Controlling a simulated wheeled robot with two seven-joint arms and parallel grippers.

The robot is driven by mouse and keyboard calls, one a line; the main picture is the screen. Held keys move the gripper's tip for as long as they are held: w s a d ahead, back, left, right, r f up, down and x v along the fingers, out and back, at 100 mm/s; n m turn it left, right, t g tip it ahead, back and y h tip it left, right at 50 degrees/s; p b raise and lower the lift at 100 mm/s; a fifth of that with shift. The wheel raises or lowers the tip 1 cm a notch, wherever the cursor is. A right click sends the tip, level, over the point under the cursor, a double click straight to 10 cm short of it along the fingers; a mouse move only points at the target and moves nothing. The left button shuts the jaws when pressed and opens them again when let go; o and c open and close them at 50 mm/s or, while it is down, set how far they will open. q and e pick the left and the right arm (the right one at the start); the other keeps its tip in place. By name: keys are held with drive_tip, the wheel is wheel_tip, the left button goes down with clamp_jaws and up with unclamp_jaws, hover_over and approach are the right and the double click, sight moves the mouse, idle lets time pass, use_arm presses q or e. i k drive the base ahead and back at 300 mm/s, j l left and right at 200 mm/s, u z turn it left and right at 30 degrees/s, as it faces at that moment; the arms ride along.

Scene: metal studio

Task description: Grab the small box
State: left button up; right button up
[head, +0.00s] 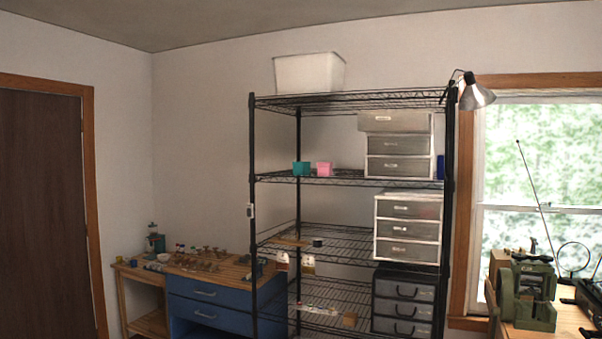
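Neither of my grippers is in view. Several things could be the small box, and I cannot tell which one is meant. A small teal container (301,168) and a small pink container (324,169) stand side by side on the second shelf from the top of the black wire rack (345,179). A small brown block-like box (350,319) sits on a low shelf, left of a dark drawer unit (403,291). A larger white bin (309,73) stands on the top shelf.
Drawer units (407,229) fill the rack's right side. A blue-drawer workbench (209,293) with small items stands left of the rack. A clamp lamp (476,95) hangs at the rack's top right. A green machine (535,293) stands on a wooden table by the window.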

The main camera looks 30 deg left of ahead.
sight(350, 319)
drive_tip(key=i+j+u, duration=0.35)
drive_tip(key=i+j, duration=0.8)
drive_tip(key=i, duration=0.05)
